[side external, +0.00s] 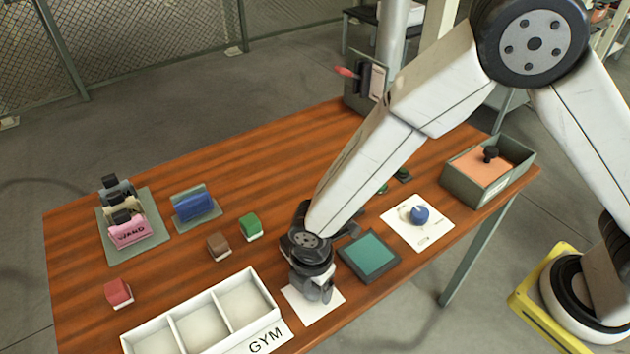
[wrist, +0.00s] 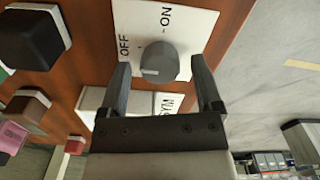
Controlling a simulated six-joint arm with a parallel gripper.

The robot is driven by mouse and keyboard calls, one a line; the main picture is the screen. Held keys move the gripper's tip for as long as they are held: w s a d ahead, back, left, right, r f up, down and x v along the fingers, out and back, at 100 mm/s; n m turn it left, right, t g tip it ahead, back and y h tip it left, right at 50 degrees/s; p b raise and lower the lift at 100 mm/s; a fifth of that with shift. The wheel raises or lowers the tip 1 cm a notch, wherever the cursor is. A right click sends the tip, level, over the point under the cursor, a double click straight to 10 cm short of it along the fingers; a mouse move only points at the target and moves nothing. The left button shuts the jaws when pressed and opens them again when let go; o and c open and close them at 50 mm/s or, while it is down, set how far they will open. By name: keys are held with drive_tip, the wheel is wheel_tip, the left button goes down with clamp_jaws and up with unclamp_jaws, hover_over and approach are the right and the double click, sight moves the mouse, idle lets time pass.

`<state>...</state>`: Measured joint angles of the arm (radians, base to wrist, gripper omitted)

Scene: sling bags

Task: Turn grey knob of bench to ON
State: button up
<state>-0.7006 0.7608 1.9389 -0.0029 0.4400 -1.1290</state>
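The grey knob (wrist: 158,60) stands on a white plate (wrist: 185,20) marked OFF and ON in the wrist view. A small light mark shows on the knob's lower left, but I cannot tell its exact setting. My gripper (wrist: 160,66) is open, with one finger on each side of the knob and a visible gap to both. In the side view my gripper (side external: 314,288) is low over the white plate (side external: 312,305) at the bench's front edge and mostly hides the knob there.
The three-compartment GYM tray (side external: 258,338) is just left of the plate. A green-topped box (side external: 369,255) and a blue knob (side external: 419,214) on another plate are to the right. Brown (side external: 219,247), green (side external: 250,227) and red (side external: 118,293) blocks lie left. The bench's back middle is clear.

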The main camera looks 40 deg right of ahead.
clamp_jaws()
drive_tip(key=shift+m, duration=0.3)
drive_tip(key=m, duration=0.8)
drive_tip(key=shift+m, duration=0.3)
drive_tip(key=m, duration=0.4)
drive_tip(key=shift+m, duration=2.4)
